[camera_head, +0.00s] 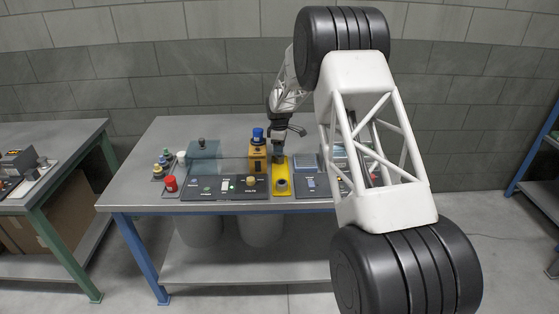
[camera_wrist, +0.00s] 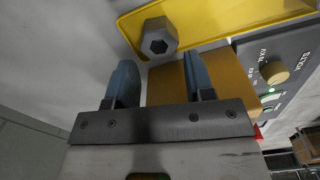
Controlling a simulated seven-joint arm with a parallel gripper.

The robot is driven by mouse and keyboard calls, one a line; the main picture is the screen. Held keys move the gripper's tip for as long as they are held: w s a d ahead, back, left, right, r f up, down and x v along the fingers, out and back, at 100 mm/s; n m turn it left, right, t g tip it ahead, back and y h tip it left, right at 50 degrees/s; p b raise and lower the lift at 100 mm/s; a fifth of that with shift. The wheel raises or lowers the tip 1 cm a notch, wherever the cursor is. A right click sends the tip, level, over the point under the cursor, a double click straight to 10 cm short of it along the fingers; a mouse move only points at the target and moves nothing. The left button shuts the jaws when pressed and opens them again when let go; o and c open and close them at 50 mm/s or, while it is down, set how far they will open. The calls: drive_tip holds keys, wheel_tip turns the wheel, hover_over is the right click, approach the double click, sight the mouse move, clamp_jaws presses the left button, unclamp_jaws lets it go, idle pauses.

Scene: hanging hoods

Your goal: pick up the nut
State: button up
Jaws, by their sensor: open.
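A grey hexagonal nut (camera_wrist: 157,38) with a dark hole shows in the wrist view, at the edge of the yellow tray (camera_wrist: 222,14). An orange block (camera_wrist: 166,84) shows in the gap behind. In the head view my gripper (camera_head: 278,152) is over the rear of the tray.
An orange device with a blue cap (camera_head: 257,155) stands left of the tray. A dark panel with a knob (camera_wrist: 274,72) lies beside it. A red knob (camera_head: 170,184) and several small pieces stand at the left of the table (camera_head: 150,150). The table's back left is clear.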

sight(279, 157)
drive_tip(key=shift+f, duration=0.1)
drive_tip(key=shift+f, duration=2.5)
drive_tip(key=shift+c, duration=0.5)
drive_tip(key=c, duration=0.6)
drive_tip(key=shift+r, duration=0.1)
drive_tip(key=shift+r, duration=4.95)
